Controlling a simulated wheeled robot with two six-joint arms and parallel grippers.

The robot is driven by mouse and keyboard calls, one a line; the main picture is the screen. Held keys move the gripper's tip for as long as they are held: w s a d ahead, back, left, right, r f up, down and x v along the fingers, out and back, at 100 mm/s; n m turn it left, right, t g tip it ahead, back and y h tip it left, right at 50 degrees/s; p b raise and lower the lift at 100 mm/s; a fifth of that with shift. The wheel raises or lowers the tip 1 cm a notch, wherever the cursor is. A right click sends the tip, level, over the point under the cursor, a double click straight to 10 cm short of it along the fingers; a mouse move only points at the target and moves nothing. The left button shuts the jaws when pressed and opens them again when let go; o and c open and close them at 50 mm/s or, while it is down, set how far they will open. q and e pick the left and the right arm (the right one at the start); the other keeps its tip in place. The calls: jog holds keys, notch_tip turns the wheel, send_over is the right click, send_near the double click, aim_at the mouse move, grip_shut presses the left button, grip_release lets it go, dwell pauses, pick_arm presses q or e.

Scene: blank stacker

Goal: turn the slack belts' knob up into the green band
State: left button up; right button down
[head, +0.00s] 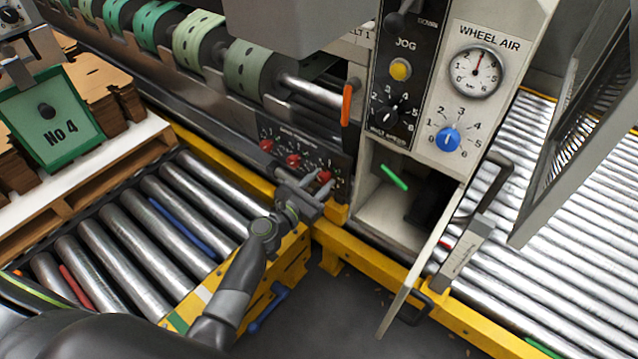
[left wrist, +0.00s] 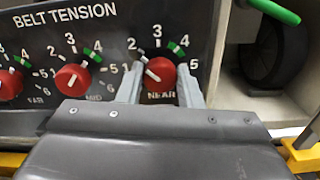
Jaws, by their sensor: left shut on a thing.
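The belt tension panel (left wrist: 110,30) carries three red knobs in a row, marked FAR, MID and NEAR. My left gripper (left wrist: 160,82) is shut on the NEAR knob (left wrist: 162,72), one finger on each side. That knob's white pointer leans up and left, near the 2; its green band (left wrist: 178,50) lies by the 4. The MID knob (left wrist: 72,80) has its white line slanting towards its green band. The FAR knob (left wrist: 8,84) is partly cut off at the left edge. In the head view my left gripper (head: 318,187) is at the panel's right end. My right gripper is not seen.
Right of the panel is an open cabinet (head: 375,215) with a swung-out door and a green handle (head: 394,177). An orange lever (head: 346,104) hangs above the panel. A yellow rail (head: 360,250) runs below. Rollers (head: 180,220) lie left of my arm.

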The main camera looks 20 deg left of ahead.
pick_arm(q)
jog(key=m+b, duration=0.1)
jog(key=m, duration=0.1)
jog(key=shift+f+m, duration=0.15)
jog(key=shift+m, duration=0.25)
jog(key=m+b, duration=0.1)
jog(key=m, duration=0.2)
jog(key=shift+m+b, duration=0.3)
jog(key=shift+b, duration=0.05)
jog(key=m+b, duration=0.2)
jog(key=m, duration=0.3)
jog(key=shift+f, duration=0.1)
jog(key=m+b, duration=0.1)
jog(key=m, duration=0.2)
jog(key=shift+b, duration=0.35)
jog(key=m+b, duration=0.1)
jog(key=m, duration=0.2)
jog(key=shift+m, duration=0.3)
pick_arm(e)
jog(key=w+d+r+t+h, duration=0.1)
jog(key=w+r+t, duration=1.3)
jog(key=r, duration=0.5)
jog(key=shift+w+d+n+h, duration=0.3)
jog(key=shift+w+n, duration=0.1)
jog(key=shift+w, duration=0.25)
pick_arm(q)
jog(key=o, duration=1)
jog(key=shift+c, duration=0.2)
jog(key=shift+s, duration=0.1)
